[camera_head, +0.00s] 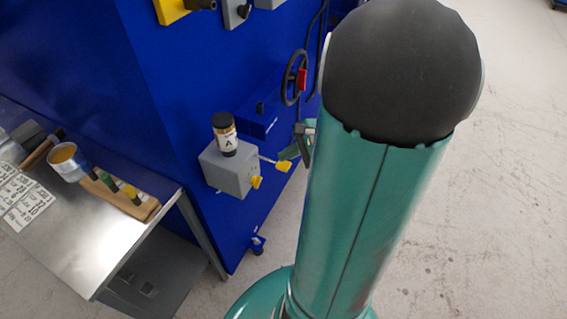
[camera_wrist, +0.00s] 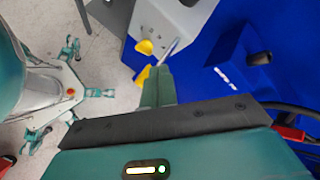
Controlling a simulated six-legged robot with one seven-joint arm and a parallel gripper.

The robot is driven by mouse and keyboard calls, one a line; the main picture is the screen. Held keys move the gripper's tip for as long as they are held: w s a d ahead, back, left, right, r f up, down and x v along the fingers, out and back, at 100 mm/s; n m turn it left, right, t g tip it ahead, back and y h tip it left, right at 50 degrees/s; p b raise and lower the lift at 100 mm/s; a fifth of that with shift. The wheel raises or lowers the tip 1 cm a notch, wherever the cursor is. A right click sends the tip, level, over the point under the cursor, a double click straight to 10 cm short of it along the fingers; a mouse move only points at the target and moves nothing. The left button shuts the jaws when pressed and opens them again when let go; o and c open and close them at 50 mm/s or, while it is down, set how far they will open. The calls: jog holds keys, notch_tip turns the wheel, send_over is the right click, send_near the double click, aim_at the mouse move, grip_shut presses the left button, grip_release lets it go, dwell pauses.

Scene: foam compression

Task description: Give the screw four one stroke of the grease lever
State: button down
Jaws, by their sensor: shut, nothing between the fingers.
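The grease unit is a grey box (camera_head: 226,168) on the side of the blue machine, with a dark bottle labelled A (camera_head: 225,135) on top. Its thin lever ends in a yellow grip (camera_head: 284,167) sticking out to the right; the grip also shows in the wrist view (camera_wrist: 142,76). A second yellow knob (camera_head: 256,182) sits low on the box. My gripper (camera_head: 290,153) is shut and empty, its green fingertips close beside the lever grip. In the wrist view the fingertips (camera_wrist: 158,74) overlap the grip's edge; I cannot tell whether they touch. Which screw this unit serves is not readable.
A metal bench (camera_head: 95,235) with a tin (camera_head: 68,162), a wooden rack and number cards stands at left. My arm hides the middle right. Open floor lies right.

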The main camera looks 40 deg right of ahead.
jog(key=shift+r, duration=0.1)
jog(key=shift+r, duration=2.4)
jog(key=shift+a, duration=0.1)
jog(key=s+a+r+n+h, duration=0.1)
jog(key=a+r+n, duration=0.2)
jog(key=a+n, duration=0.4)
jog(key=s+a+r+n+g+h, duration=0.1)
jog(key=a+r+n+h, duration=0.1)
jog(key=a+n, duration=0.5)
jog(key=s+a+r+n+g+h, duration=0.1)
jog(key=a+r+n, duration=0.3)
jog(key=a, duration=0.5)
jog(key=n, duration=0.2)
jog(key=shift+s+a+r+n+h, duration=0.2)
jog(key=shift+s+r+n+h, duration=0.15)
jog(key=shift+r+n+h, duration=0.05)
